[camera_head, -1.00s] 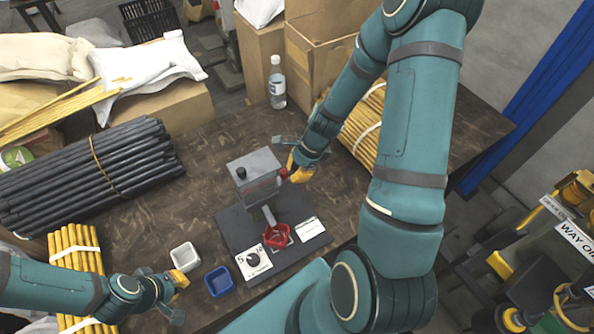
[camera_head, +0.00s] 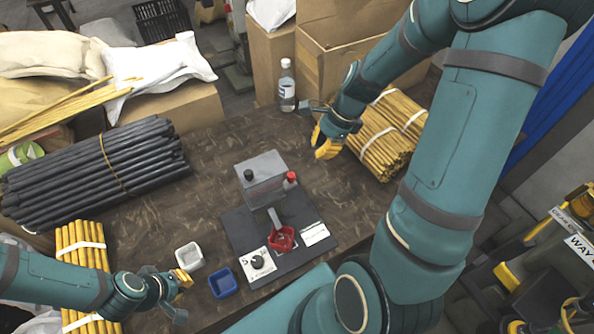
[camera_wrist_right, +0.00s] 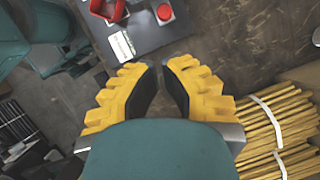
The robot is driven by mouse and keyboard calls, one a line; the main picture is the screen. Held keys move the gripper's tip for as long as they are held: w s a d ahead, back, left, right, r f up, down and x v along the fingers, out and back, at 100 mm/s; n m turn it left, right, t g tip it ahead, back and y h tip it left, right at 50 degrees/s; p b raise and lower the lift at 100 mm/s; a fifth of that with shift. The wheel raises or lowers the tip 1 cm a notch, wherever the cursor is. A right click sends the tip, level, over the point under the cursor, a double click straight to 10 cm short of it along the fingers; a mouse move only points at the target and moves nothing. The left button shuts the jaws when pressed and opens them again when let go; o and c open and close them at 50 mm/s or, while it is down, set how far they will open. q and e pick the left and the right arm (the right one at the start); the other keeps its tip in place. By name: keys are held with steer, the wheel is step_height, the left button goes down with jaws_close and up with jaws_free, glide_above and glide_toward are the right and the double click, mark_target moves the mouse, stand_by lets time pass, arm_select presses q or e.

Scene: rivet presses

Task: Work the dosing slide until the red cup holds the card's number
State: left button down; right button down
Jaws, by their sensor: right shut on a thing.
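The dosing press (camera_head: 262,172) stands on a dark base plate (camera_head: 240,232). It has a black knob on top and a red knob (camera_head: 291,178) at its right side; the red knob (camera_wrist_right: 165,12) shows in the right wrist view. The red cup (camera_head: 281,239) sits under the spout; its contents are unclear. A white card (camera_head: 315,234) lies to its right, its print unreadable. My right gripper (camera_head: 326,147) is up and right of the red knob, clear of it. Its fingers are close together, with nothing visible between them. My left gripper (camera_head: 184,284) is beside the white cup (camera_head: 189,256).
A blue cup (camera_head: 222,282) stands left of the plate, near a black dial (camera_head: 257,262) on a white label. Yellow rods (camera_head: 385,140) lie right of my right gripper, and black rods (camera_head: 95,170) lie at left. A bottle (camera_head: 287,85) stands at the back.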

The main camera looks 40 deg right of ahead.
mark_target(291, 175)
steer(key=c, duration=1.4)
jaws_free()
arm_select(q)
steer(key=shift+f, duration=0.1)
arm_select(e)
steer(key=o, duration=0.5)
steer(key=shift+w+n, duration=0.25)
steer(key=shift+n, duration=0.05)
arm_select(q)
steer(key=shift+s+f+b, duration=0.15)
steer(key=shift+f+b, duration=0.5)
steer(key=shift+b, duration=0.1)
arm_select(e)
steer(key=shift+o, duration=0.5)
steer(key=w+n, duration=0.1)
steer(key=w+a+n+g, duration=0.1)
steer(key=n, duration=0.1)
steer(key=w+r+n+g, duration=0.1)
steer(key=w+n, duration=0.1)
steer(key=shift+a+r, duration=0.1)
steer(key=shift+a, duration=0.2)
arm_select(q)
steer(key=f+b, duration=0.3)
steer(key=shift+s, duration=0.2)
arm_select(e)
steer(key=shift+y, duration=0.3)
steer(key=x, duration=1.3)
steer(key=shift+s+f, duration=0.15)
steer(key=shift+f, duration=0.05)
jaws_close()
